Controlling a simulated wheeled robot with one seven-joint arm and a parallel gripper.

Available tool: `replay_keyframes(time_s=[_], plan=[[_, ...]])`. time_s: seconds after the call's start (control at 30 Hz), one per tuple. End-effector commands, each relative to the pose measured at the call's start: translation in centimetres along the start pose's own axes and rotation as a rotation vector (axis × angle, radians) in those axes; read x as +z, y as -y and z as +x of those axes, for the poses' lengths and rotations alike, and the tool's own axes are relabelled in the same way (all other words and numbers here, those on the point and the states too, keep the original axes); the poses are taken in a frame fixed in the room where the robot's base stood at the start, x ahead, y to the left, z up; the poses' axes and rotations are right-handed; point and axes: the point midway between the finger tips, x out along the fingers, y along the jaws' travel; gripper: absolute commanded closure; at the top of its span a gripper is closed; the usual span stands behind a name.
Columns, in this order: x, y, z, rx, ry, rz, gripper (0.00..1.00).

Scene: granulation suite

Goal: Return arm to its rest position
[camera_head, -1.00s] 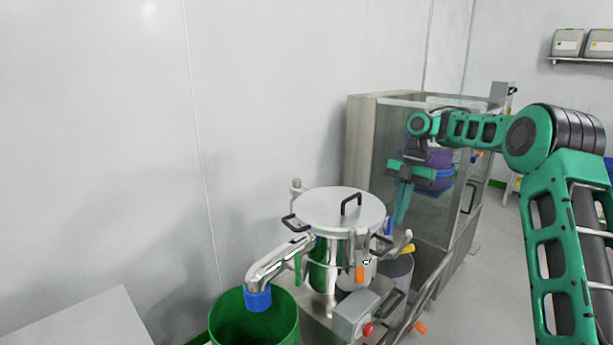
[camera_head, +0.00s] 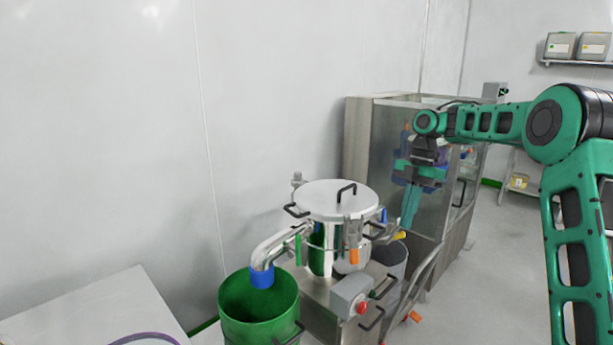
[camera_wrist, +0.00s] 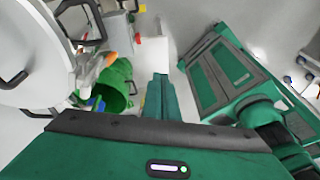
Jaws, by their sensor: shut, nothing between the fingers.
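My gripper (camera_head: 408,212) hangs from my green and black arm on the right of the head view, with its fingers pointing down. The fingers are together and hold nothing. It appears in front of the glass-fronted steel cabinet and to the right of the lidded steel vessel; I cannot tell the exact gap.
The steel vessel (camera_head: 335,199) has a black-handled lid and a pipe ending above a green bin (camera_head: 258,312). The glass-fronted cabinet (camera_head: 362,145) stands behind. A pale table (camera_head: 95,315) is at lower left.

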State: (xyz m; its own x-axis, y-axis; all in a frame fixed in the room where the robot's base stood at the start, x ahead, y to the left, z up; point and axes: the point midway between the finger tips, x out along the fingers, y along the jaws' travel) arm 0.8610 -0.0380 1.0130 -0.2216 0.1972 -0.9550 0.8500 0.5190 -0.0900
Motion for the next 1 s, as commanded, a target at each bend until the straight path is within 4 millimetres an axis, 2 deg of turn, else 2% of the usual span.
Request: replay_keyframes(time_s=[0.17, 0.37, 0.67, 0.87, 1.0], plan=[[-1.0, 2.6, -0.7, 0.005, 0.018, 0.197, 1.0], [-2.2, 7.8, -1.4, 0.033, 0.049, 0.569, 1.0], [-3.6, 18.2, -1.0, 0.126, 0.079, 1.217, 1.0], [-4.8, 25.8, 0.7, 0.204, 0.074, 1.642, 1.0], [-5.7, 31.3, 2.7, 0.263, 0.055, 1.934, 1.0]])
